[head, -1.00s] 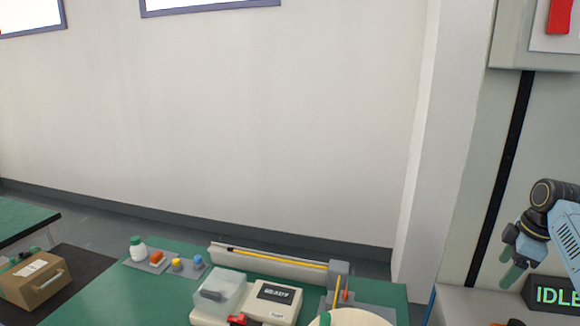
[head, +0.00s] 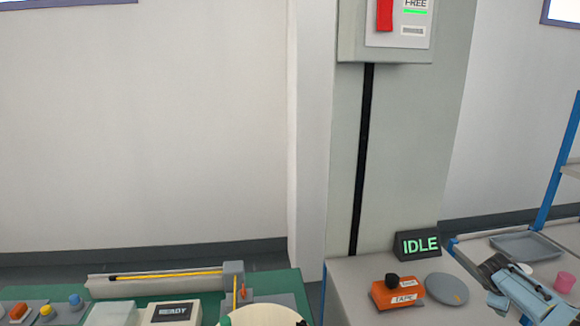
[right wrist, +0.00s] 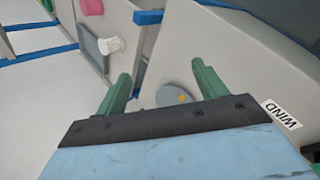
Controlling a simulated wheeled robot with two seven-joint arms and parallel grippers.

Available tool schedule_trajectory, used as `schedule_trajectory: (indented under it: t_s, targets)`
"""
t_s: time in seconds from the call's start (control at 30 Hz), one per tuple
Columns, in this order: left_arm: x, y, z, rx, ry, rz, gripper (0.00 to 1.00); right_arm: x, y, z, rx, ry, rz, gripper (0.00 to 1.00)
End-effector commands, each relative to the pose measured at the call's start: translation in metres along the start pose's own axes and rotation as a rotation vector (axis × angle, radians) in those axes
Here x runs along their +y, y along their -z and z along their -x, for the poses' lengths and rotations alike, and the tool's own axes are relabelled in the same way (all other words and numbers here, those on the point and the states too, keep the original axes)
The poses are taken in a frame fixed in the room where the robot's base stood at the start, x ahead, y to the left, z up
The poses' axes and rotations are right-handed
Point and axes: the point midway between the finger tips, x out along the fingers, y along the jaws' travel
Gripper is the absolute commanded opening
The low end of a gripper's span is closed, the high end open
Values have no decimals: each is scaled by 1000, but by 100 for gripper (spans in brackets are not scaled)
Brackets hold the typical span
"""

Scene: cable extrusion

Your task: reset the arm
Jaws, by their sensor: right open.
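My right arm (head: 525,297) shows at the lower right of the head view, above the right-hand grey table; its fingers are hard to make out there. In the right wrist view my right gripper (right wrist: 162,85) has its two green fingers spread wide, with nothing held between them. A round grey disc (right wrist: 172,96) with an orange mark lies on the table beyond the fingers, apart from them. The same disc (head: 447,289) lies left of the arm in the head view. My left gripper is not in view.
A orange tape box (head: 397,293) and an IDLE sign (head: 418,244) stand on the grey table. A grey tray (head: 525,246) and pink cup (head: 564,282) are at the far right, near a blue-framed rack (head: 556,165). A READY device (head: 172,313) sits on the green bench.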

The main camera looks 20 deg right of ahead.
Motion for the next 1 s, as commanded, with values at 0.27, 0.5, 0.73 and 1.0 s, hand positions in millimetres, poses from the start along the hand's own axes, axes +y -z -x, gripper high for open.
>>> schedule_trajectory:
  t_s: [0.27, 0.5, 0.73, 1.0]
  targets:
    - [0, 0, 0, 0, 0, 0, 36, -71, -109, -80, 24, -165, 59, 71]
    - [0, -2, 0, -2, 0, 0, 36, -120, -181, -104, 104, -157, 123, 71]
    - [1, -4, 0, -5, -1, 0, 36, -217, -181, -113, 150, -35, 91, 71]
    - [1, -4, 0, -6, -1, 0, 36, -384, -156, -99, 185, 174, 21, 71]
